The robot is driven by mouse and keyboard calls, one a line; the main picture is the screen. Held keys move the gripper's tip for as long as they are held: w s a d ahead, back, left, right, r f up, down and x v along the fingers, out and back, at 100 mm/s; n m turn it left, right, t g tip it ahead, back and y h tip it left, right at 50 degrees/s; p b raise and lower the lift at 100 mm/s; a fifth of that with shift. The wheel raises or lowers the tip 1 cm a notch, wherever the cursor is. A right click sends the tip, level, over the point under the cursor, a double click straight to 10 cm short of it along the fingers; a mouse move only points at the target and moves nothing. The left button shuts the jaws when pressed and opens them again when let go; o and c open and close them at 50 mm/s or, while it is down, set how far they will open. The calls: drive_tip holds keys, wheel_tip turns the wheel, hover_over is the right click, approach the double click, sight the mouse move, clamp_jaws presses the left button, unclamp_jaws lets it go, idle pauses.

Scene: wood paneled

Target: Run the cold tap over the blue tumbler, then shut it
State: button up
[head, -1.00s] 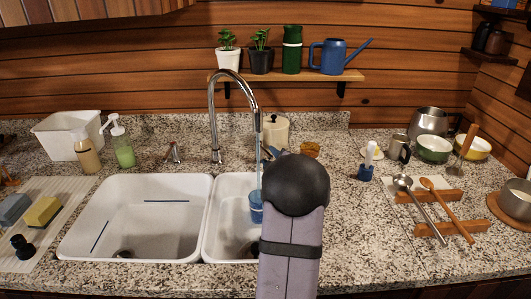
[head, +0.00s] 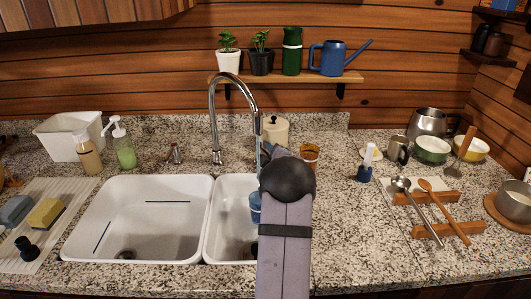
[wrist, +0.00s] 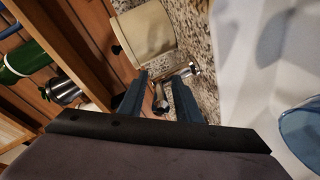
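The blue tumbler (head: 254,208) stands in the right basin, under the chrome spout (head: 213,110) and partly behind my arm. It also shows at the right edge of the wrist view (wrist: 302,132). A thin pale streak, which looks like running water, drops from the spout toward it. My gripper (wrist: 159,85) is open in the wrist view, with the metal tap handle (wrist: 160,104) between its two blue fingers. I cannot tell whether either finger touches it. In the head view my arm hides this handle. The other tap handle (head: 176,153) stands left of the spout.
A cream canister (head: 276,130) stands behind the tap, and an amber cup (head: 310,157) stands to its right. Soap bottles (head: 124,147) and a white bin (head: 72,136) are at the left. Utensils on wooden rests (head: 440,198) lie at the right. The left basin (head: 150,225) is empty.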

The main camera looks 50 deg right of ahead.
drive_tip(key=shift+c, duration=0.7)
clamp_jaws()
